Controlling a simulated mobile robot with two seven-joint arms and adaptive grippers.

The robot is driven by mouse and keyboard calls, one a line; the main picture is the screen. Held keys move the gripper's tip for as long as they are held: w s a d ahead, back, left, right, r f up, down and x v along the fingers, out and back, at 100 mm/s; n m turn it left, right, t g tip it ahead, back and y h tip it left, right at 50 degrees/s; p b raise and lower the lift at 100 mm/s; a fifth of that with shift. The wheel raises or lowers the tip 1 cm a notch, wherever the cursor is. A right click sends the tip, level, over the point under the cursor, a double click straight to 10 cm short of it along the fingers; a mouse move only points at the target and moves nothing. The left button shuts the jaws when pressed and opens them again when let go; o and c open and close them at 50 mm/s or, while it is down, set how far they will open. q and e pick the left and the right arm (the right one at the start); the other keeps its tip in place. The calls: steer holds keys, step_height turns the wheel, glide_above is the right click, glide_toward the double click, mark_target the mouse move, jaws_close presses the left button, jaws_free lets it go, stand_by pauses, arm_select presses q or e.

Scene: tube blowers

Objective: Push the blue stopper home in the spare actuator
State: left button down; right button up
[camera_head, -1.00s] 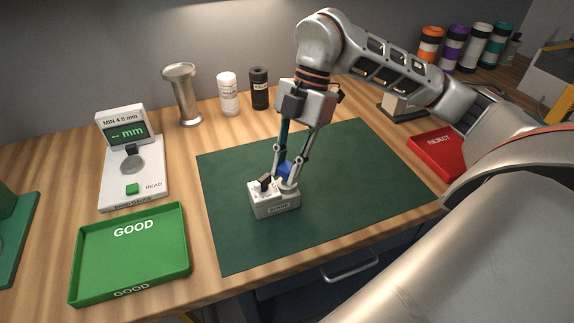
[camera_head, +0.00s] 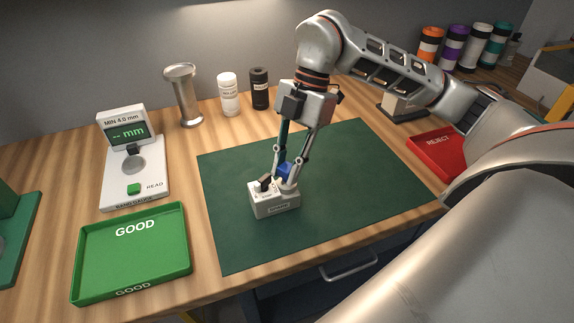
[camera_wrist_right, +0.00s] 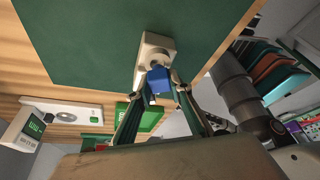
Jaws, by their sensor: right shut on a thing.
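The spare actuator (camera_head: 275,205) is a small off-white block with a label on its front and a dark switch-like part on top. It stands on the green mat. The blue stopper (camera_head: 284,170) is at the right end of the actuator's top. In the right wrist view the stopper (camera_wrist_right: 158,78) shows against the actuator (camera_wrist_right: 154,48). My right gripper (camera_head: 287,176) points down and is shut on the stopper; its fingertips are close to the actuator's top. The fingers partly hide the stopper's lower end, so I cannot tell how deep it sits. My left gripper is out of view.
The green mat (camera_head: 350,200) is clear around the actuator. The green GOOD tray (camera_head: 131,255) and a gauge (camera_head: 133,180) reading "-- mm" are at left. The red REJECT tray (camera_head: 438,152) is at right. A metal stand (camera_head: 184,95) and two bottles (camera_head: 243,92) stand behind.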

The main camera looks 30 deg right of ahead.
steer(key=shift+f+b, duration=0.4)
steer(key=shift+f, duration=0.4)
stand_by(0.8)
steer(key=o, duration=1)
steer(key=v, duration=1.2)
